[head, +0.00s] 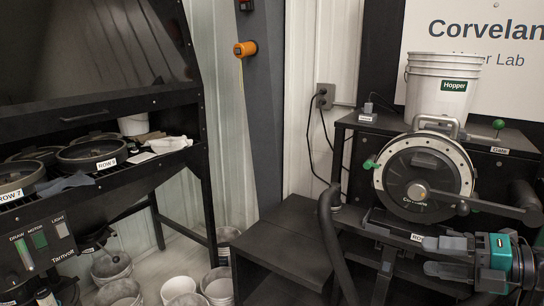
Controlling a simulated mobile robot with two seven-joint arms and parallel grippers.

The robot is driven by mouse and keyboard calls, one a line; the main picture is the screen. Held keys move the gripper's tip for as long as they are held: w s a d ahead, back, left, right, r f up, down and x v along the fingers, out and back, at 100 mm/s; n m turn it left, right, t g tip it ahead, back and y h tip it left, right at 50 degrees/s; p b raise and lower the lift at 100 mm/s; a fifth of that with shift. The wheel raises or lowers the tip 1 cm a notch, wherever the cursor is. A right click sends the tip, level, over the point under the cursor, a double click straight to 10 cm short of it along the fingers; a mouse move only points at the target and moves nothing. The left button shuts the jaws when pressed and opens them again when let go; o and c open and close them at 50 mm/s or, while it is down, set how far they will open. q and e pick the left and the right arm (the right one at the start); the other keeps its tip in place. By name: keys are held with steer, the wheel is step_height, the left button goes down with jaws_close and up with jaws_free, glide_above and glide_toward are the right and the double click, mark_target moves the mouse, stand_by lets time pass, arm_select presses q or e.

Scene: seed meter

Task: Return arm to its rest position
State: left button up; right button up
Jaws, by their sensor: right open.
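My right gripper (430,257) is at the lower right of the head view, pointing left, with its two grey fingers apart. I see nothing between them. It is below the seed meter (423,177), a round dark disc housing with a pale rim on the right-hand stand. A dark horizontal bar or handle (490,203) extends right from the meter's hub, above my right gripper. A label near the fingertips is partly hidden by the gripper. My left gripper is not in view.
A white bucket labelled Hopper (437,90) stands above the meter. A thick black hose (332,235) runs down beside a low dark table (275,245). A black rack (150,180) at left holds several round discs. Several buckets (180,288) stand on the floor.

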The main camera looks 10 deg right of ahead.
steer(key=s+a+f+m+t+h, duration=0.1)
steer(key=s+a+f+m+h, duration=0.2)
steer(key=f+m, duration=0.45)
steer(key=s+a+f+m+t+h, duration=0.2)
steer(key=s+a+f+m+h, duration=0.1)
steer(key=f+m, duration=0.45)
steer(key=s+a+f+m+t+h, duration=0.1)
steer(key=s+a+f+m+h, duration=0.15)
steer(key=f+m, duration=0.5)
steer(key=s+a+f+m+g, duration=0.3)
steer(key=s+a+f+m, duration=0.2)
steer(key=a, duration=0.4)
steer(key=shift+s+h, duration=0.3)
steer(key=shift+h, duration=0.15)
